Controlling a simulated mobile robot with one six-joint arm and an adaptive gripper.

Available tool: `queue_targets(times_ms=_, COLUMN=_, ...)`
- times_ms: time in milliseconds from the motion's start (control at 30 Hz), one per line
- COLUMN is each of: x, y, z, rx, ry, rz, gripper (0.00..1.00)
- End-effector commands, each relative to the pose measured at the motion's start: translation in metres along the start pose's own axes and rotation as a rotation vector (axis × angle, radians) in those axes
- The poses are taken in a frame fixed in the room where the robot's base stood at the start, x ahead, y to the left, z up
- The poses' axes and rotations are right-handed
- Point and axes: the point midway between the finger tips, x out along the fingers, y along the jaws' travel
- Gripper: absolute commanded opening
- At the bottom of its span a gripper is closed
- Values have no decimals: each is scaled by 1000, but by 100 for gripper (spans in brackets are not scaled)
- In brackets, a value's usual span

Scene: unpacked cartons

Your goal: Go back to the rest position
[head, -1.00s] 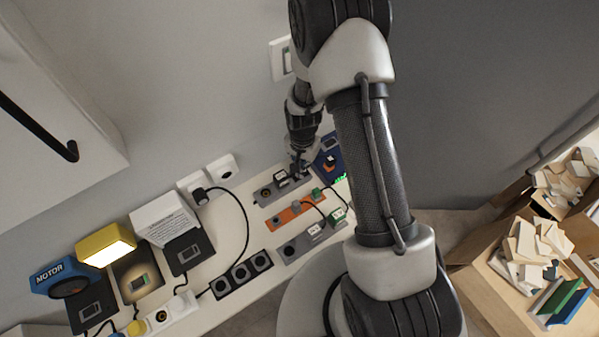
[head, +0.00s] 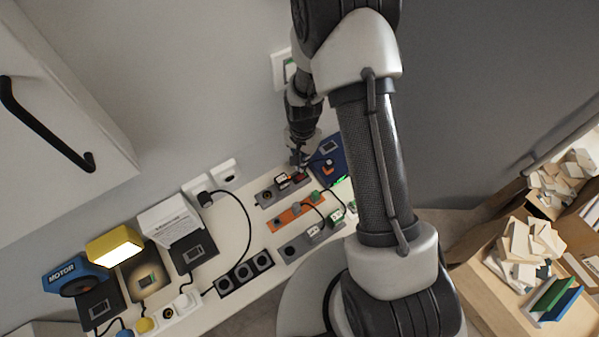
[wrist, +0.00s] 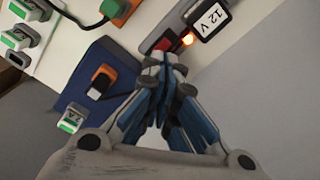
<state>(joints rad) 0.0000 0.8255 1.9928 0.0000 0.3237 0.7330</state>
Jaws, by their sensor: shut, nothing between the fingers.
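My gripper (head: 298,160) is shut and empty at the far end of the worktop. In the wrist view its blue-padded fingers (wrist: 164,62) meet just in front of a red switch (wrist: 163,46) on a grey power strip. I cannot tell whether the tips touch the switch. An orange light (wrist: 187,39) glows beside it, next to a black and white 12 V plug (wrist: 208,18). In the head view the grey strip (head: 266,197) lies just below my gripper, with the red switch (head: 299,177) showing.
A blue box (head: 334,168) with an orange-and-black switch (wrist: 102,80) is close beside my gripper. An orange strip (head: 287,219) and black socket strip (head: 243,273) lie nearer. A yellow lamp (head: 115,245) glows at left.

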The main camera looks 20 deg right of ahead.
Motion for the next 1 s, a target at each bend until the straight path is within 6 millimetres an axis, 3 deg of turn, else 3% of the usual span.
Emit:
queue_targets(times_ms=133, x=-11, y=0, z=0, rx=0, ry=0, rz=0, gripper=0)
queue_targets(times_ms=733, x=-14, y=-1, z=-1, rx=-4, ry=3, rz=-3, gripper=0)
queue_targets(times_ms=867, x=-42, y=-3, z=-4, rx=-39, ry=23, rz=-20, gripper=0)
queue_targets(times_ms=1000, x=-102, y=-1, z=-2, rx=-122, ry=65, rz=-52, gripper=0)
